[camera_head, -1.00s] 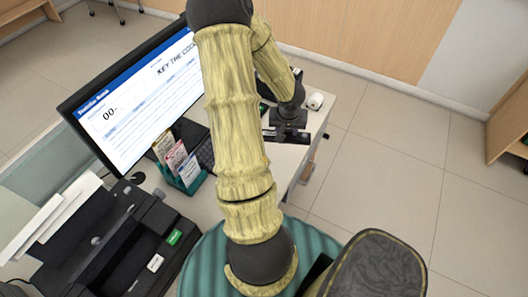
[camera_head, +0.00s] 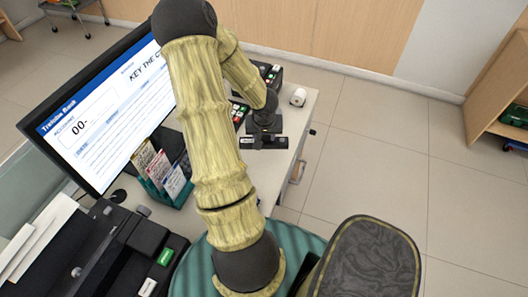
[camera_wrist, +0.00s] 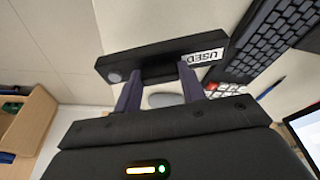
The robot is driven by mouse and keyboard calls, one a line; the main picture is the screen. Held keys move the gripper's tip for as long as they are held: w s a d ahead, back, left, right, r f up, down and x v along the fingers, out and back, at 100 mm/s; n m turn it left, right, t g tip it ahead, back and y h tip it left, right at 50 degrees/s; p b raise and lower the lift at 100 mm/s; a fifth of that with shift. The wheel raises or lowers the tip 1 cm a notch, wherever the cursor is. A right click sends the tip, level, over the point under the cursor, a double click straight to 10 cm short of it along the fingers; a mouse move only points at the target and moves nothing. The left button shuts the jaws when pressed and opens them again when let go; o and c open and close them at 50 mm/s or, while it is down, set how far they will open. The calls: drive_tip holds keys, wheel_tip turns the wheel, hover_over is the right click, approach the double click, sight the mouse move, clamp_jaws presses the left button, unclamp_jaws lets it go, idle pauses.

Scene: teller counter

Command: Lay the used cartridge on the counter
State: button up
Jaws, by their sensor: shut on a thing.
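The used cartridge is a black bar with a white "USED" label (camera_wrist: 202,57), and it shows in the wrist view (camera_wrist: 125,66). My gripper (camera_wrist: 160,80) is shut on it, with one purple finger at each side of the grip. In the head view, the cartridge (camera_head: 276,143) is a small dark bar at the end of my arm, under my gripper (camera_head: 264,130). It appears over the white counter (camera_head: 293,122), near its right edge. I cannot tell whether it touches the surface.
A keyboard (camera_wrist: 265,40) lies beside the cartridge's labelled end. A keypad with coloured keys (camera_head: 240,112), a dark device (camera_head: 270,72) and a white roll (camera_head: 298,96) stand near. The monitor (camera_head: 100,105), card holder (camera_head: 165,178) and printer (camera_head: 100,250) are left. Floor lies right.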

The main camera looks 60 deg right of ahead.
sight(264, 144)
drive_tip(key=shift+f+b, duration=0.3)
drive_tip(key=shift+f, duration=0.95)
drive_tip(key=shift+f+b, duration=1.05)
drive_tip(key=shift+f, duration=0.8)
drive_tip(key=shift+f, duration=0.15)
drive_tip(key=o, duration=1)
drive_tip(key=p+v, duration=0.6)
drive_tip(key=v, duration=0.6)
